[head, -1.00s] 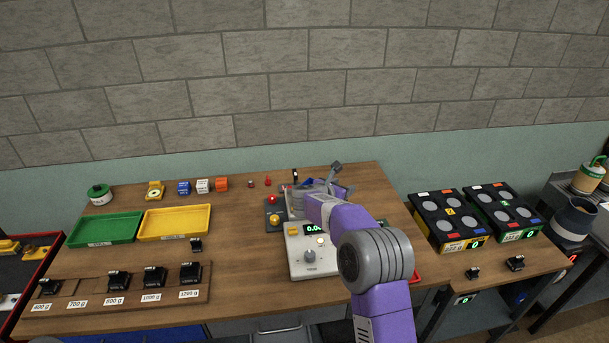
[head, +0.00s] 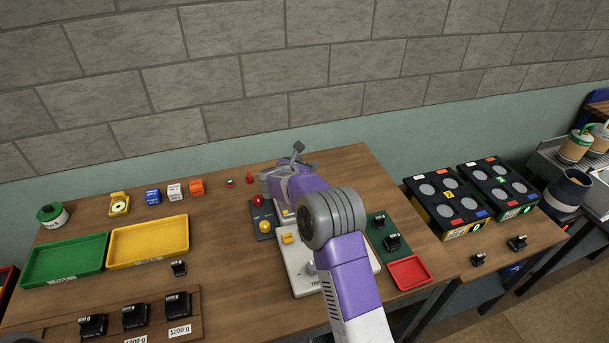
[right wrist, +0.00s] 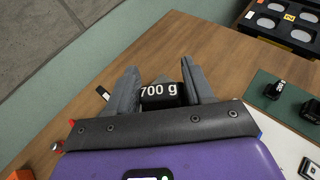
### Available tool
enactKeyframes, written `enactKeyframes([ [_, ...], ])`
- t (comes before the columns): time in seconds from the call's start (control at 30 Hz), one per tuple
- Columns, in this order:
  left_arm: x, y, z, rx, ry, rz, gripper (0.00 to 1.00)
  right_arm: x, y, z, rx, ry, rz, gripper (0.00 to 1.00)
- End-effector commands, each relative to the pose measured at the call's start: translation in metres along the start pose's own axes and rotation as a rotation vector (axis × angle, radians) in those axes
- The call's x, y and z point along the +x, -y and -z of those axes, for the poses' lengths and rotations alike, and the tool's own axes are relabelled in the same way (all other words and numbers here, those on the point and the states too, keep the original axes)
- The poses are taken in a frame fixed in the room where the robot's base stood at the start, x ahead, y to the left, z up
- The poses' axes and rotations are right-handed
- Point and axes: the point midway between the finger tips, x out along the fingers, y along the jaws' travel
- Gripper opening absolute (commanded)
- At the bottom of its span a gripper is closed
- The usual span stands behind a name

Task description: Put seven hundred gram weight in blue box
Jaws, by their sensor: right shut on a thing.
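The seven hundred gram weight (right wrist: 160,93) is black with a white "700 g" label. In the right wrist view it sits between the fingers of my right gripper (right wrist: 161,88), which is shut on it. In the head view this gripper (head: 276,183) is over the back of the wooden table, behind the white scale, and its arm hides the weight. I cannot identify an open blue box for certain. My left gripper is not in view.
Green (head: 65,260) and yellow (head: 148,242) trays lie at left, with several black weights in front. The white scale (head: 303,268) lies under my right arm. A red tray (head: 409,272) is right of it. Black boxes with round pads (head: 447,209) stand on the right table.

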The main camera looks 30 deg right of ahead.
Motion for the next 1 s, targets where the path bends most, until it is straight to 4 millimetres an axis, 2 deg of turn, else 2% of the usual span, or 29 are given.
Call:
enactKeyframes([
  [0.4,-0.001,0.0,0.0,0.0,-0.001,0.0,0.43,0.016,0.0,0.036,0.002,0.005,-0.001,0.0],
  [0.87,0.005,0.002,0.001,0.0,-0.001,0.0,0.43,0.018,0.0,0.041,0.004,0.005,-0.001,0.0],
  [0.9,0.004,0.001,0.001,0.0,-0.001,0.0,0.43,0.018,0.0,0.043,0.002,0.001,0.0,0.56],
  [1.0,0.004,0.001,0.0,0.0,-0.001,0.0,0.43,0.018,0.0,0.042,0.002,0.0,0.0,0.72],
])
